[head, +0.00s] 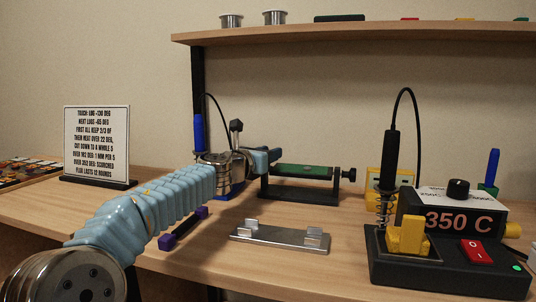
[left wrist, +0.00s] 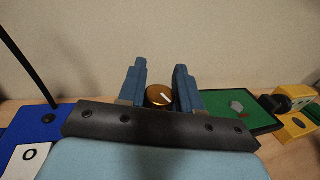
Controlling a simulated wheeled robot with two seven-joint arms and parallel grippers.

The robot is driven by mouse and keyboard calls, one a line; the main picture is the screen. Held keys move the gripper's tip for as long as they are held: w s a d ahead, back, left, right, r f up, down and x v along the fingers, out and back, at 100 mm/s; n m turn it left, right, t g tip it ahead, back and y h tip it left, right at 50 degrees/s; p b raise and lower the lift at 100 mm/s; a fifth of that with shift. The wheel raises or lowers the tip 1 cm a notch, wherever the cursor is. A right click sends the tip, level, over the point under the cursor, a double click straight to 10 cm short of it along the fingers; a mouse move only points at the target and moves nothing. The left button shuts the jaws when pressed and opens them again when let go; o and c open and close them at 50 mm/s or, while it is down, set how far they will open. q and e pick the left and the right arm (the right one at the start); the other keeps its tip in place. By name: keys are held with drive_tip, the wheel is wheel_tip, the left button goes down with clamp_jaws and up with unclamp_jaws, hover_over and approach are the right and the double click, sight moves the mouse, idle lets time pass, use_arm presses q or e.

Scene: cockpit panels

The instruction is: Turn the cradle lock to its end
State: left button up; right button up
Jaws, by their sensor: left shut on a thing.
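The board cradle (head: 299,193) stands mid-table with a green board (head: 303,171) in it and a black screw knob at its right end. My left gripper (head: 274,154) is at the cradle's left end, its blue fingers pointing right. In the left wrist view, a round brass knob (left wrist: 160,96) with a white line, apparently the cradle lock, sits between the two fingers (left wrist: 160,88), which are shut on it. The white line slants up to the right. The head view does not show the brass knob; my gripper hides that end. My right gripper is in neither view.
A soldering station (head: 448,240) reading 350 C stands at the right front, with an iron upright in its coil holder. A metal plate (head: 280,237) with two clips lies in front of the cradle. A blue base (left wrist: 40,125) is close left of my gripper. A shelf (head: 350,34) hangs above.

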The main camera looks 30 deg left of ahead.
use_arm(q)
drive_tip(key=shift+h, duration=0.3)
drive_tip(key=m+h, duration=0.2)
drive_tip(key=h, duration=0.1)
drive_tip(key=shift+d+r+g+p, duration=0.1)
drive_tip(key=shift+d+g+p, duration=0.05)
drive_tip(key=shift+g+p, duration=0.2)
drive_tip(key=m+h+p, duration=0.1)
drive_tip(key=m+g+h+p, duration=0.1)
drive_tip(key=h, duration=0.1)
drive_tip(key=shift+d+r+m+h, duration=0.1)
drive_tip(key=shift+d+m+h, duration=0.05)
drive_tip(key=shift+m+h, duration=0.2)
drive_tip(key=m+g+h+p, duration=0.2)
drive_tip(key=h, duration=0.1)
drive_tip(key=shift+s+d, duration=0.15)
drive_tip(key=shift+s+d+m+g+h+p, duration=0.1)
drive_tip(key=shift+s+m+g+h+p, duration=0.05)
drive_tip(key=shift+m+g+h+p, duration=0.75)
drive_tip(key=shift+f, duration=0.2)
drive_tip(key=o, duration=1)
drive_tip(key=shift+c, duration=0.2)
